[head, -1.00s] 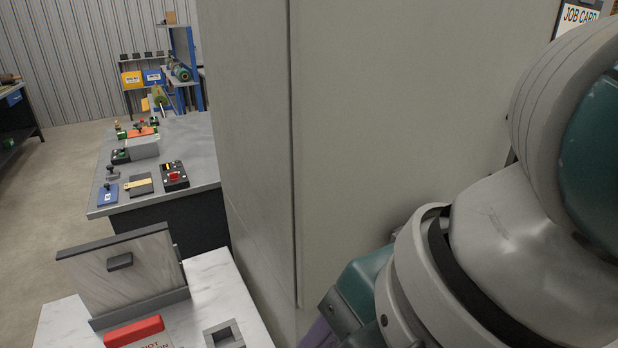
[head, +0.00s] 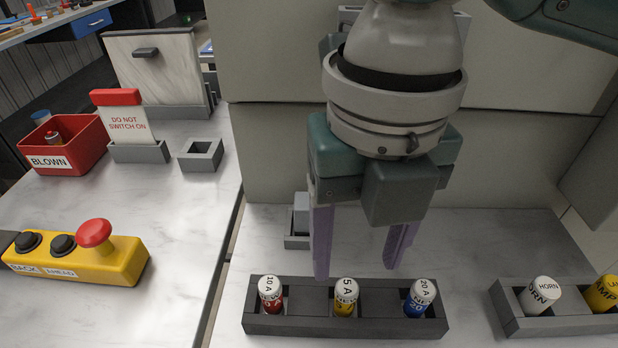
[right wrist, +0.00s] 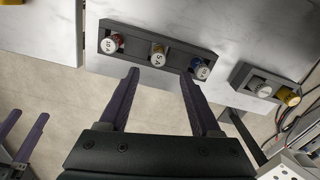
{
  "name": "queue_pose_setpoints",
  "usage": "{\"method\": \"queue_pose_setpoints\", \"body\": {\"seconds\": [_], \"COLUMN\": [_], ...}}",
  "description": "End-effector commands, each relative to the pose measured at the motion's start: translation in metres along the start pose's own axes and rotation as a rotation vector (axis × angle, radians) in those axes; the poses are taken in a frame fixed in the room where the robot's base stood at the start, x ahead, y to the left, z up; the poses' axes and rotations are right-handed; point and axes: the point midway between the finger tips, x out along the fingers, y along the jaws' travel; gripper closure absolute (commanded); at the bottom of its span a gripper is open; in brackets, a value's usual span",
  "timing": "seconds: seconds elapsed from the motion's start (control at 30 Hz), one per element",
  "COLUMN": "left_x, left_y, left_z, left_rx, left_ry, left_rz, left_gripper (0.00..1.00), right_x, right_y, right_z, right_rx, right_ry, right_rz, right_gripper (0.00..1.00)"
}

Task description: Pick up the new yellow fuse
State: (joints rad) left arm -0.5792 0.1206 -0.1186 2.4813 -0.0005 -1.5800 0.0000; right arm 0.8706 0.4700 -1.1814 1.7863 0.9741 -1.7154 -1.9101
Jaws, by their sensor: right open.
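The yellow fuse (head: 346,296), with a white cap marked 5 A, stands in the middle of a dark grey rack (head: 300,326), between a red 10 A fuse (head: 270,294) and a blue 20 A fuse (head: 420,298). The yellow fuse also shows in the right wrist view (right wrist: 158,56). My right gripper (head: 356,270) is open and empty, its purple fingers pointing down above and behind the rack. Its left finger is close to the yellow fuse in the picture, with no clear contact. My left gripper (right wrist: 30,115) shows open at the right wrist view's left edge.
A second rack (head: 520,322) at right holds a HORN fuse (head: 541,294) and another yellow-bodied fuse (head: 601,293). On the left bench are a red BLOWN bin (head: 85,150), a DO NOT SWITCH ON sign (head: 124,125) and a yellow button box (head: 110,264). A cabinet wall stands behind.

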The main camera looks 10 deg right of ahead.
Motion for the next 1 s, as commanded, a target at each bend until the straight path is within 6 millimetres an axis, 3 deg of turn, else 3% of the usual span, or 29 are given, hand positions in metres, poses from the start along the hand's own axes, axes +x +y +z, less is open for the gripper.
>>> {"method": "queue_pose_setpoints", "body": {"seconds": [0.43, 0.73, 1.0], "left_x": [0.005, 0.005, 0.005], "left_y": [-0.001, 0.000, 0.002], "left_z": [0.001, 0.002, 0.001], "left_rx": [0.005, 0.001, -0.005], "left_ry": [0.000, 0.000, 0.000], "left_rz": [-0.003, 0.000, 0.006], "left_gripper": [0.37, 0.37, 0.37], "right_x": [0.057, 0.063, 0.063], "right_y": [0.004, 0.003, 0.003], "right_z": [0.004, 0.004, 0.004], "right_rx": [0.000, -0.001, 0.000], "right_ry": [0.001, -0.002, -0.002], "right_rz": [-0.001, 0.000, 0.000], "right_gripper": [0.35, 0.35, 0.64]}}
